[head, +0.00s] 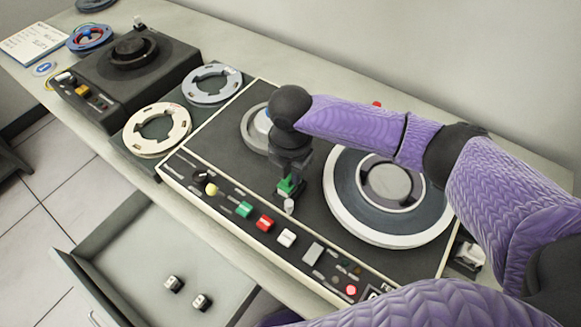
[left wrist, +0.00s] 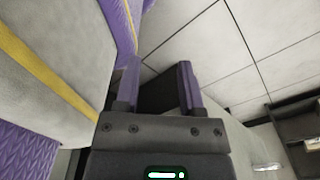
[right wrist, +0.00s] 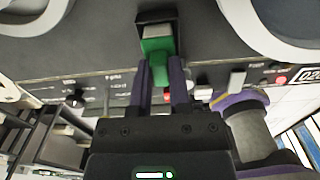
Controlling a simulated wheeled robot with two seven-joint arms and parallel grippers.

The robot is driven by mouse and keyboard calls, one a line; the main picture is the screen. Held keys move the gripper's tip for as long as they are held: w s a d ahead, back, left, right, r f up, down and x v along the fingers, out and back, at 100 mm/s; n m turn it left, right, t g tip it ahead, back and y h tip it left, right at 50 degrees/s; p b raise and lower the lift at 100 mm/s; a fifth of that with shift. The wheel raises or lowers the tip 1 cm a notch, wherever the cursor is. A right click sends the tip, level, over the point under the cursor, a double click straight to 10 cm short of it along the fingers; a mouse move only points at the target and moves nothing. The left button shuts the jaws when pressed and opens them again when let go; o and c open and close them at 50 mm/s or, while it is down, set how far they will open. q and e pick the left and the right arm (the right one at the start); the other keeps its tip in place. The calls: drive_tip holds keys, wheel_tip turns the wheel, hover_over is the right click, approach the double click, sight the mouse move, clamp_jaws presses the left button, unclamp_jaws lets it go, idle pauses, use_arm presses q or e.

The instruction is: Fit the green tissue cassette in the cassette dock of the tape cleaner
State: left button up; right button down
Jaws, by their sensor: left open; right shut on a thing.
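The tape cleaner (head: 232,150) is the large dark-topped machine with reels and a row of buttons. My right gripper (head: 289,178) is over its deck, pointing down, shut on the green tissue cassette (head: 286,187). In the right wrist view the green cassette (right wrist: 157,46) shows just beyond the fingertips of the right gripper (right wrist: 161,75). A dark, box-like frame (right wrist: 157,18), which looks like the cassette dock, adjoins its far end. I cannot tell how deep the cassette sits in it. My left gripper (left wrist: 157,85) is open and empty, well away from the machine.
A large reel (head: 340,200) lies right of the gripper; a smaller reel (head: 253,128) is behind it. A small grey post (head: 289,206) stands close in front. A darker machine (head: 125,65) and loose reels (head: 157,130) are at the left. An open drawer (head: 130,245) juts out below.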

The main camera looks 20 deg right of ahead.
drive_tip(key=shift+f, duration=0.4)
drive_tip(key=shift+c, duration=2.4)
unclamp_jaws()
drive_tip(key=shift+c, duration=1)
wheel_tip(320, 180, up, 8)
drive_tip(key=p, duration=0.8)
drive_tip(key=shift+r+p, duration=0.2)
drive_tip(key=shift+p, duration=0.2)
drive_tip(key=shift+f, duration=0.1)
drive_tip(key=shift+s, duration=0.1)
